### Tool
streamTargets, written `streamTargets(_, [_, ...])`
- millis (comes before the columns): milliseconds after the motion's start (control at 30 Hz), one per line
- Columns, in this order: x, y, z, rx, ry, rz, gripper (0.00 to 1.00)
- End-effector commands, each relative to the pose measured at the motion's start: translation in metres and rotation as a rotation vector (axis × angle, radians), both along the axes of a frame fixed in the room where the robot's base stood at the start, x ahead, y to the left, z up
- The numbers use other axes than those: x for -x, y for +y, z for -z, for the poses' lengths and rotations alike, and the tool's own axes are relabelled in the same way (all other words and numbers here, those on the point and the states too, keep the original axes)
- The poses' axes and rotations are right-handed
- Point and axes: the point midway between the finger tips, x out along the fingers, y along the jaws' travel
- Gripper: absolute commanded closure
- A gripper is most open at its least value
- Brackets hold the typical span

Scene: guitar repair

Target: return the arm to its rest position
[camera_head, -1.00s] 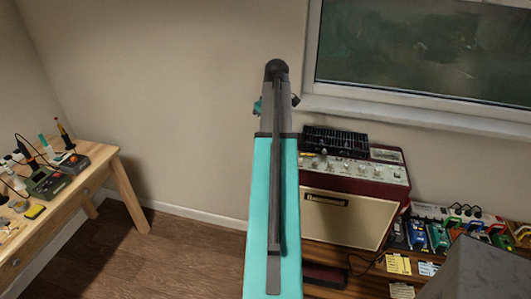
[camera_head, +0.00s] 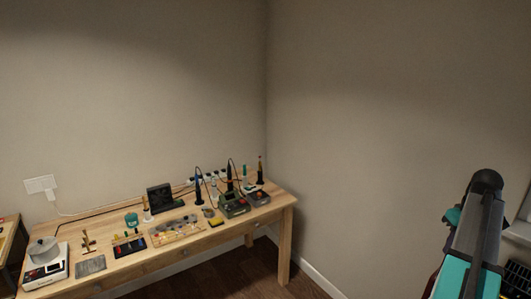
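My arm shows at the lower right of the head view, a teal and dark grey link with a black rounded end pointing up. Small teal and dark parts show just left of that end. My gripper's fingers are not visible, so I cannot see whether they hold anything.
A wooden workbench (camera_head: 206,236) stands at the left and centre. It carries soldering stations (camera_head: 234,205), a white scale with a pot (camera_head: 45,262), a dark box (camera_head: 160,198) and several small tools. Bare wall lies between bench and arm. A strip of floor (camera_head: 250,273) is clear.

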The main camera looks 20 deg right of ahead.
Motion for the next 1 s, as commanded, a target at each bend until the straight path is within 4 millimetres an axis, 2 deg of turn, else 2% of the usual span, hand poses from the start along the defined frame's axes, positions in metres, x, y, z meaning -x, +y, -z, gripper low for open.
streamTargets(167, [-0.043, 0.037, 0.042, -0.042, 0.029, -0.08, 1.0])
streamTargets(300, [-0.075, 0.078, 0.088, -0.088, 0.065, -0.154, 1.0])
streamTargets(500, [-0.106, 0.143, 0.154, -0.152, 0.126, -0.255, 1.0])
streamTargets(767, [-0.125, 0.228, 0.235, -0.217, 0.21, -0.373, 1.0])
streamTargets(1000, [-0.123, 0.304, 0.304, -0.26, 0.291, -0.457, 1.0])
